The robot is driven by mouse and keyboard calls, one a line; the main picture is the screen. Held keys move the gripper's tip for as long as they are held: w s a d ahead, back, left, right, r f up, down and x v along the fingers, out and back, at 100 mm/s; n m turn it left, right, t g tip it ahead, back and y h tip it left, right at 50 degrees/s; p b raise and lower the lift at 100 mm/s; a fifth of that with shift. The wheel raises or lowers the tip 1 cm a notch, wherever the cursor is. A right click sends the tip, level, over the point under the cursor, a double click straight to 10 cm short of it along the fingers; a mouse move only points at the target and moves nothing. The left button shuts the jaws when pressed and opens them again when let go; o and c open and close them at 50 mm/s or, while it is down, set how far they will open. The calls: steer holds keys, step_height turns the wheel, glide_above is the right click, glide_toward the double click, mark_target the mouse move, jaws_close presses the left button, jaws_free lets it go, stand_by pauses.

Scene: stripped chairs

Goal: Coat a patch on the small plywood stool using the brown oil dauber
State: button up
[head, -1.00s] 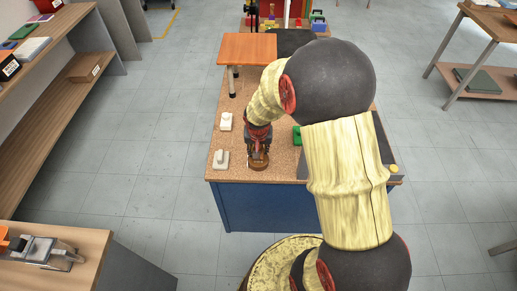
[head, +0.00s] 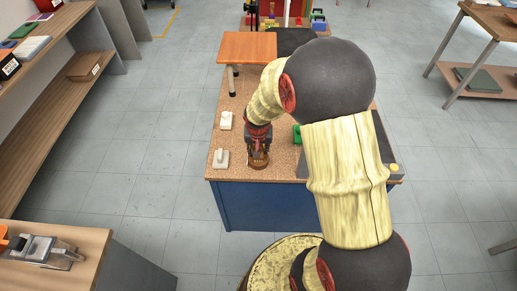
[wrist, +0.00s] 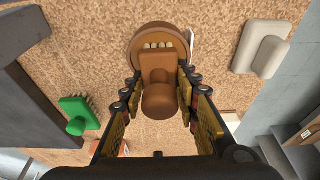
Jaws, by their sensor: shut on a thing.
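My gripper (wrist: 157,100) is shut on the brown oil dauber (wrist: 158,98), its fingers on either side of the handle. Pale bristles show at the dauber's far end, in front of a round brown piece (wrist: 150,30); I cannot tell whether they touch. In the head view my gripper (head: 258,150) is low over the front of the cork-topped bench (head: 235,105), with brown below it. The small stool (head: 247,46), with an orange-brown top and metal legs, stands at the bench's far left. My arm hides part of the bench.
Two white daubers or blocks (head: 225,120) (head: 220,159) stand along the bench's left edge. A green brush-like tool (wrist: 77,115) lies on the other side, and a dark grey slab (wrist: 35,100) lies beyond it. Shelves (head: 75,70) line the left; open floor surrounds the bench.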

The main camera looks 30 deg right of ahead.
steer(key=shift+f+b, duration=0.3)
steer(key=shift+f, duration=0.1)
stand_by(1.2)
steer(key=shift+r, duration=0.1)
steer(key=shift+r+p, duration=2.5)
steer(key=shift+r, duration=1)
